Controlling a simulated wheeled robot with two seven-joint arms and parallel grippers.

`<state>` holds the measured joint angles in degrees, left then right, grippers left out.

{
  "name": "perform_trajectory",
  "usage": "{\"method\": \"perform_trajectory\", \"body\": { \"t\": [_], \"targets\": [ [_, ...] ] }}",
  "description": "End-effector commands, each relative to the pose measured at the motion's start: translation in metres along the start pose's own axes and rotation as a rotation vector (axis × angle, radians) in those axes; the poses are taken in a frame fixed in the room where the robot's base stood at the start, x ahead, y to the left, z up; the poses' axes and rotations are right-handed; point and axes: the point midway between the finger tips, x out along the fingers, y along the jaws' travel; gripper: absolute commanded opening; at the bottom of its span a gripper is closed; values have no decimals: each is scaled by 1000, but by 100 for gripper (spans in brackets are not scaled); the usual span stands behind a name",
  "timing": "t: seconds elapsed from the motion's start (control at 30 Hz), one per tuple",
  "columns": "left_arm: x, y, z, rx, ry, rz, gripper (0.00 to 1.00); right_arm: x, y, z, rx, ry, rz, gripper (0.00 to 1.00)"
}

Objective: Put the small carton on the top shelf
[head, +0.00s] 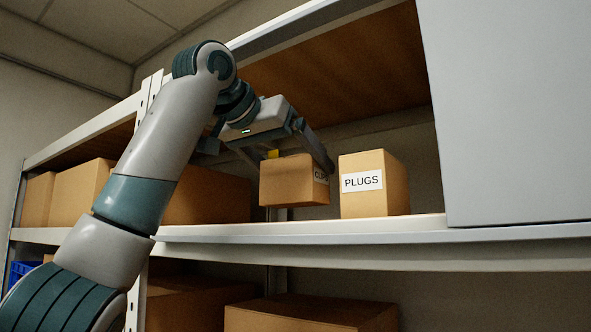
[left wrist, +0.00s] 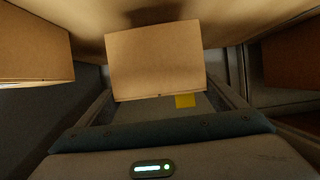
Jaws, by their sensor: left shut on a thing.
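A small tan carton (head: 288,184) with a white label, its lettering partly covered by a finger, is held in my left gripper (head: 297,165). The gripper reaches into the upper shelf bay from above and is shut on the carton's sides. In the left wrist view the carton (left wrist: 155,62) sits between the fingers. Its underside looks just above the shelf board (head: 300,228), but I cannot tell whether it touches. A second carton (head: 375,183) labelled PLUGS stands on the board close to the right. My right gripper is not in view.
Larger brown boxes (head: 207,195) stand on the same board to the left. A grey panel (head: 510,110) closes off the right side. A brown board (head: 340,80) lies overhead. More boxes (head: 310,313) stand below. A narrow gap separates the held carton from the PLUGS carton.

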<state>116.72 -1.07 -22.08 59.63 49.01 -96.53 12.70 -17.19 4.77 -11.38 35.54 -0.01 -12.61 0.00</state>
Motion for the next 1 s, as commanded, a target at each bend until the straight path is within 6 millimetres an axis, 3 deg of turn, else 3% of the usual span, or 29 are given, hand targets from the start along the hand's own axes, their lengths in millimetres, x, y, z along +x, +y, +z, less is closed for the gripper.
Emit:
{"method": "perform_trajectory", "body": {
  "t": [0.5, 1.0],
  "targets": [
    [7, 0, 0, 0, 1, 0, 57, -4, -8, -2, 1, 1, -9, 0],
    [19, 0, 30, 0, 1, 0, 57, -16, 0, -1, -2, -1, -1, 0]
  ]
}}
